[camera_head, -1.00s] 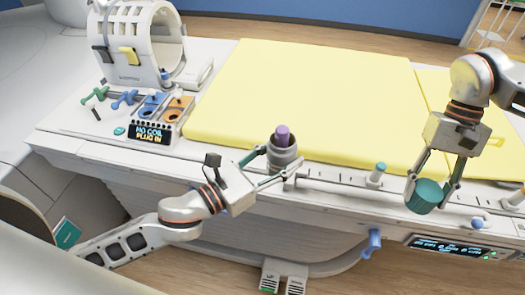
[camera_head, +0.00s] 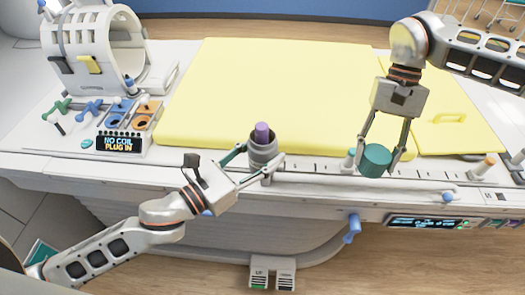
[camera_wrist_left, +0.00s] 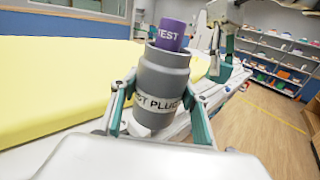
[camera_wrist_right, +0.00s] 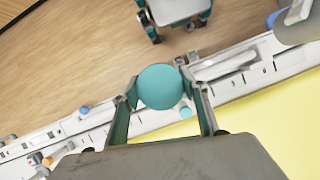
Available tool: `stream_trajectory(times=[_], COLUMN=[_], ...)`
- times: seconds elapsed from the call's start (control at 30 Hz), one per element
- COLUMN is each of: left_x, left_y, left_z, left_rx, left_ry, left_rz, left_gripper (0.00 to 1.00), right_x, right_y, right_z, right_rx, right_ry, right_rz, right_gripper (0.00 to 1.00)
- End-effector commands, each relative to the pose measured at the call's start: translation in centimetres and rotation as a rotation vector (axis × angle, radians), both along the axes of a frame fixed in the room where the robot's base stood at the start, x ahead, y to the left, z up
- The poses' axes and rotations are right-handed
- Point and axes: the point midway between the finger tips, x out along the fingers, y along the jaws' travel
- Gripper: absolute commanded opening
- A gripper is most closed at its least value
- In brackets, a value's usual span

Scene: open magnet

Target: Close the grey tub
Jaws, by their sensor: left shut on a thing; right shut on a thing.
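The grey tub (camera_head: 264,151) stands upright at the table's front edge, with a purple cylinder (camera_head: 262,133) sticking out of its top. My left gripper (camera_head: 256,166) is shut on the tub from the front left. In the left wrist view the tub (camera_wrist_left: 162,85) sits between the fingers, and the purple piece (camera_wrist_left: 171,35) reads "TEST". My right gripper (camera_head: 381,163) is shut on a teal round cap (camera_head: 375,160), held to the right of the tub and apart from it. In the right wrist view the cap (camera_wrist_right: 160,87) is between the fingertips.
A yellow mat (camera_head: 270,95) covers the table behind the tub. A white coil (camera_head: 100,50) and a "NO COIL PLUG IN" box (camera_head: 121,142) stand at left. Small pegs (camera_head: 490,160) and a blue lever (camera_head: 352,228) line the front edge.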

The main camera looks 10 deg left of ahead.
Motion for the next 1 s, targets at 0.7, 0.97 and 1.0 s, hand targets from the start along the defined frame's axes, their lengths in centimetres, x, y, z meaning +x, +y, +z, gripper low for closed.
stream_trajectory(times=[0.7,0.97,1.0], left_x=[0.0,0.0,0.0], left_y=[0.0,0.0,0.0], left_z=[0.3,0.3,0.3], left_rx=[-0.002,-0.002,-0.002], left_ry=[-0.004,-0.004,-0.004], left_rz=[-0.001,-0.001,-0.001], left_gripper=[0.07,0.07,0.07], right_x=[3.3,0.5,0.0], right_y=[22.3,25.6,25.6], right_z=[11.7,14.2,14.3], right_rx=[-0.005,-0.009,-0.009], right_ry=[-0.007,-0.004,-0.003], right_rz=[-0.607,-0.814,-0.841], right_gripper=[0.29,0.29,0.29])
